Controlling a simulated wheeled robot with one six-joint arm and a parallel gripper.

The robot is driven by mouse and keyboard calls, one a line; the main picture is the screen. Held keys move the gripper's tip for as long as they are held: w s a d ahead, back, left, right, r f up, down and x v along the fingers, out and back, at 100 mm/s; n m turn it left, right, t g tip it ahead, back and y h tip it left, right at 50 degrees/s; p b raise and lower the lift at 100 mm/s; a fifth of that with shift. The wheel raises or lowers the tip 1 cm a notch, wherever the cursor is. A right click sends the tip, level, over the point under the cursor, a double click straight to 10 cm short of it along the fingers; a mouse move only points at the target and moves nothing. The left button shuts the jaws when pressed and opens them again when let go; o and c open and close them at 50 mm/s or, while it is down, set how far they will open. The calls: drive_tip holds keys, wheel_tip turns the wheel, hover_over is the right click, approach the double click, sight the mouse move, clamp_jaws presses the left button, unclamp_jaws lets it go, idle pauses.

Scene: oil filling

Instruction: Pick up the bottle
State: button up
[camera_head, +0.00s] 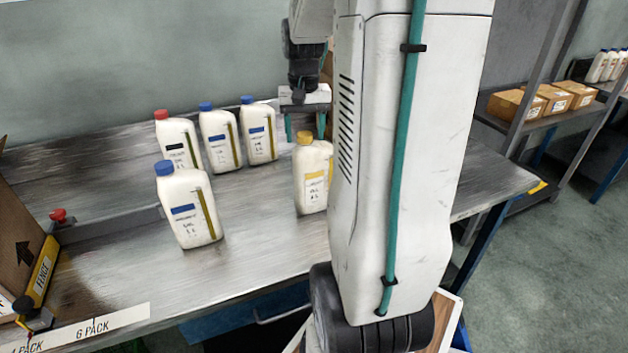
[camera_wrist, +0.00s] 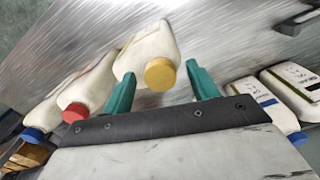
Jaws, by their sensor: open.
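A white bottle with a yellow cap (camera_head: 313,182) stands upright on the metal table, partly hidden by my arm. My gripper (camera_head: 305,130) is open and empty just above and behind it, teal fingers pointing down. In the wrist view the yellow-capped bottle (camera_wrist: 148,48) lies between the lines of the open fingers (camera_wrist: 160,72), with no contact visible. Other white bottles stand on the table: one with a red cap (camera_head: 180,146), two with blue caps (camera_head: 220,142) (camera_head: 259,134) at the back, and a blue-capped one (camera_head: 188,210) nearer the front.
The wrist view shows a red-capped bottle (camera_wrist: 92,84) left of the fingers and blue-capped bottles (camera_wrist: 262,112) at right. A cardboard box (camera_head: 22,250) and metal bar (camera_head: 110,225) are at the table's left. Shelves with cartons (camera_head: 515,105) stand at right. The front middle table is clear.

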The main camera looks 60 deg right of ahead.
clamp_jaws()
drive_tip(key=shift+r, duration=0.1)
